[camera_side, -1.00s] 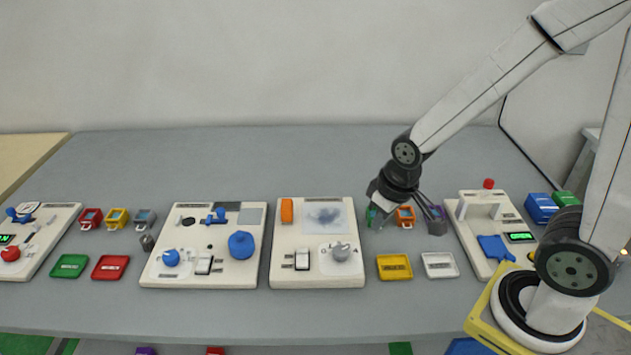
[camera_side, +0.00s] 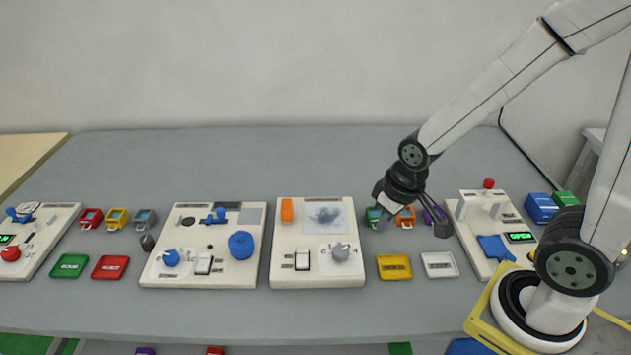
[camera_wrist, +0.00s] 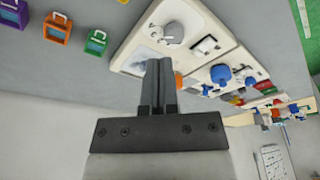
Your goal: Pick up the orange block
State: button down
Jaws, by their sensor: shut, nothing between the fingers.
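The orange block (camera_side: 287,210) lies at the upper left of a white panel (camera_side: 283,270), beside a grey smudged plate, in the side view. In the wrist view a small part of an orange block (camera_wrist: 179,80) shows just right of my fingers, which hide the rest. My gripper (camera_side: 441,229) is well to the right of that panel in the side view, above the table and apart from the block. In the wrist view my gripper (camera_wrist: 159,64) has its fingers together, with nothing between them.
An orange holder (camera_side: 405,217), a green one (camera_side: 373,217) and a purple one (camera_side: 432,215) stand near my gripper. Yellow (camera_side: 394,267) and white (camera_side: 440,265) trays lie in front. A panel with a red-topped post (camera_side: 489,184) stands right. The table behind is clear.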

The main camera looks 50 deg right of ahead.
dwell(0.4)
grip_release()
jog(key=n+g, duration=0.3)
jog(key=n, duration=0.6)
send_over(287, 204)
jog(key=f, duration=0.5)
jog(key=shift+s, duration=0.3)
jog(key=shift+w+f, duration=0.15)
jog(key=shift+w, duration=0.15)
jog(key=shift+f, duration=1.3)
